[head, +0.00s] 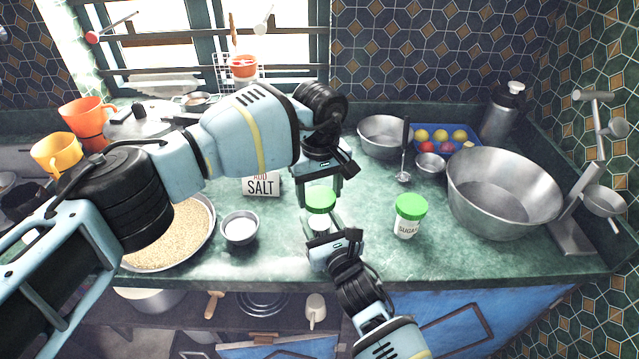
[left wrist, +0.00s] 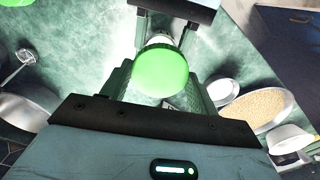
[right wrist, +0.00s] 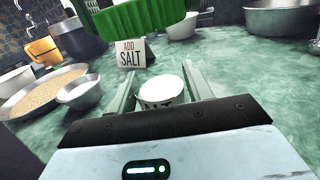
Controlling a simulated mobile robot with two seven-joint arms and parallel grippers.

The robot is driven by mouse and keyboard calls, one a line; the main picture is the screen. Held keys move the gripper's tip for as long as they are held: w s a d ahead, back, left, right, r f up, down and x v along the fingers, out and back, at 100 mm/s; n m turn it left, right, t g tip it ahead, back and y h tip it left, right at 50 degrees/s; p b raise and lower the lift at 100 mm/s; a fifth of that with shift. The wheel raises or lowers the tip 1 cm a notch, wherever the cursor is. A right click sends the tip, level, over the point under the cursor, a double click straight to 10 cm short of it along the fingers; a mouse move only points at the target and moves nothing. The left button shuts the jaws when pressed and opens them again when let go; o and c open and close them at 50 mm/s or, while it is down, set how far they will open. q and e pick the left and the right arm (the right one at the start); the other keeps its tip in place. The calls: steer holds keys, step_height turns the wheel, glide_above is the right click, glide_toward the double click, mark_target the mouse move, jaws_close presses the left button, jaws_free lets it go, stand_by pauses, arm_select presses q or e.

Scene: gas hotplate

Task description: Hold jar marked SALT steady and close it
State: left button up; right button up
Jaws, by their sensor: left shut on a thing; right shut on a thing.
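The SALT jar (head: 319,224) is upright on the green counter, with its green lid (head: 320,200) over it. In the left wrist view the lid (left wrist: 161,70) lies between my left gripper's fingers. My left gripper (head: 318,196) reaches down from above and is shut on the lid. My right gripper (head: 328,238) comes from the front and is shut on the jar body. In the right wrist view the white jar (right wrist: 161,92), its label partly hidden, sits between the fingers, with the lid (right wrist: 140,14) above.
A SUGAR jar (head: 409,216) with a green lid stands to the right. A small bowl of white grains (head: 240,229), a pan of grain (head: 172,233) and an ADD SALT sign (head: 261,186) are to the left. A large metal bowl (head: 503,194) stands farther right.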

mark_target(320, 223)
arm_select(q)
steer(key=shift+f, duration=0.1)
stand_by(0.4)
steer(key=shift+f, duration=0.8)
steer(key=shift+f, duration=0.5)
steer(key=m, duration=0.6)
steer(key=shift+m, duration=0.3)
steer(key=m, duration=0.6)
steer(key=o, duration=0.9)
steer(key=shift+o, duration=0.2)
